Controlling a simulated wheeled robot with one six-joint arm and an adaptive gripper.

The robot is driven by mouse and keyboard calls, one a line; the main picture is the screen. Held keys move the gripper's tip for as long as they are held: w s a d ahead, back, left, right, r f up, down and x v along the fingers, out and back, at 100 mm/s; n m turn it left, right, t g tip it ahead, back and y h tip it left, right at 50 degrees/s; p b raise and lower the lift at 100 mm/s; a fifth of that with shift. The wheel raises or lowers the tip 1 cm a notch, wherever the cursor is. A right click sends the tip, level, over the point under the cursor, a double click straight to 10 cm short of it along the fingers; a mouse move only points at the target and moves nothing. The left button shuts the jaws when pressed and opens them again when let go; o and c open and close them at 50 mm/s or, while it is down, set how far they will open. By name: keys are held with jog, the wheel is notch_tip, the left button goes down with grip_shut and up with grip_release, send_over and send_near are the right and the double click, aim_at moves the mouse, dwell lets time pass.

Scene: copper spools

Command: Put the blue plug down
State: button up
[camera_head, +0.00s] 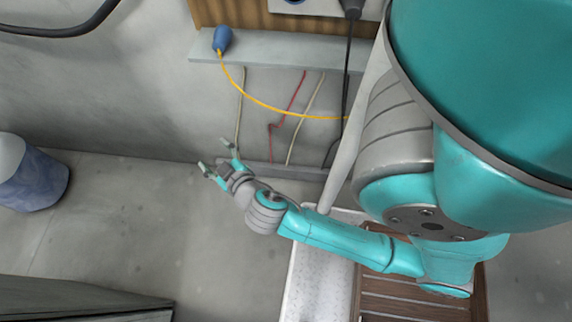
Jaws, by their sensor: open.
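The blue plug (222,40) sits at the left end of a grey shelf (290,50) on the wall. A yellow cable (262,103) runs from its lower end, hangs in a curve below the shelf and goes off to the right behind my arm. My gripper (215,156) is open and empty. It is well below the plug in the picture, apart from it, with its fingers pointing up and left. Nothing shows between its fingers.
Thin red and pale wires (290,115) run down the wall under the shelf, beside a black cable (348,70). A blue-grey bin (30,178) stands at the left. A dark box edge (80,300) is at the lower left. The floor (150,220) between is clear.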

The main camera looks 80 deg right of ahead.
jog(key=s+a+f+n+t+y, duration=0.2)
jog(key=s+a+f+n+y, duration=0.15)
jog(key=s+a+y, duration=0.6)
jog(key=s+a+r, duration=0.2)
jog(key=s+r, duration=0.1)
jog(key=s, duration=0.3)
jog(key=s+a+r+t, duration=0.1)
jog(key=s+a+r, duration=0.2)
jog(key=s, duration=0.2)
jog(key=shift+s+a+r, duration=0.3)
jog(key=shift+s, duration=0.05)
jog(key=shift+n+h, duration=0.25)
